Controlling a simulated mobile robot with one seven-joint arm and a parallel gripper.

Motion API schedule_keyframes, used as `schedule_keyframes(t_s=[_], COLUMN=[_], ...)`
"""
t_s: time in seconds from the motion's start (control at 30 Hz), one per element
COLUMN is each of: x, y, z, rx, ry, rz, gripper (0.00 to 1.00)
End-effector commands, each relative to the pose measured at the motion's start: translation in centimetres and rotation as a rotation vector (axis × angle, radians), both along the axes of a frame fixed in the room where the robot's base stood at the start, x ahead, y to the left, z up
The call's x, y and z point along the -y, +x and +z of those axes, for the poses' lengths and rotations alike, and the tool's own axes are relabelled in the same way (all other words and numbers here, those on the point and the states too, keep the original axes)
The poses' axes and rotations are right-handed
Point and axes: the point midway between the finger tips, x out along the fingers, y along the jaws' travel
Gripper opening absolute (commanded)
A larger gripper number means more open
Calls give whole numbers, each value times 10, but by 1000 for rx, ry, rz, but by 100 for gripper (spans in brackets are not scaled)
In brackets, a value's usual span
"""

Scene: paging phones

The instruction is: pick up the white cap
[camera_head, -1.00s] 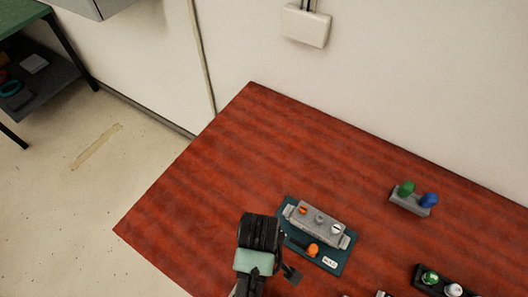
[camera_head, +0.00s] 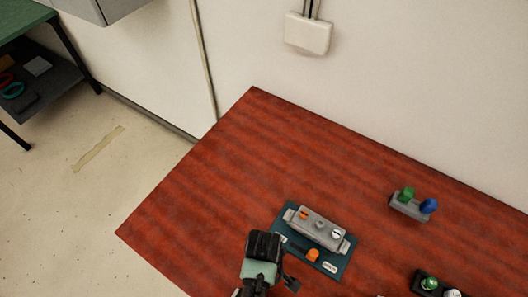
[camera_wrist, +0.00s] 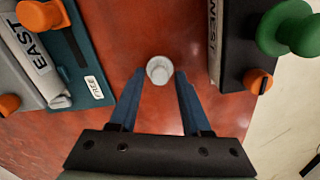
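The white cap (camera_wrist: 160,70) stands on the red table in the wrist view, a small pale cylinder seen from above. My gripper (camera_wrist: 161,75) is open, with one blue finger on each side of the cap. A narrow strip of table shows between the cap and each finger, so I see no contact. I cannot tell how high the fingertips are above the table. In the head view only part of my arm shows at the bottom, and my fingers are not visible.
A grey EAST block (camera_wrist: 22,75) on a teal board (camera_wrist: 70,52) stands left of the cap. A black WEST block (camera_wrist: 236,50) with a green knob (camera_wrist: 288,28) stands close on the right. A grey holder (camera_head: 408,208) with green and blue pegs sits farther back.

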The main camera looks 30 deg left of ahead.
Motion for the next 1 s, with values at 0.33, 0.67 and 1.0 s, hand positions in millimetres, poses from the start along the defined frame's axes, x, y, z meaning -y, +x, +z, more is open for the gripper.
schedule_keyframes(t_s=[0.33, 0.67, 1.0], x=[0, 0, 0], y=[0, 0, 2], z=[0, 4, 58], rx=[0, 1, 5], ry=[0, 1, 2], rz=[0, 0, -1], gripper=[0, 0, 0])
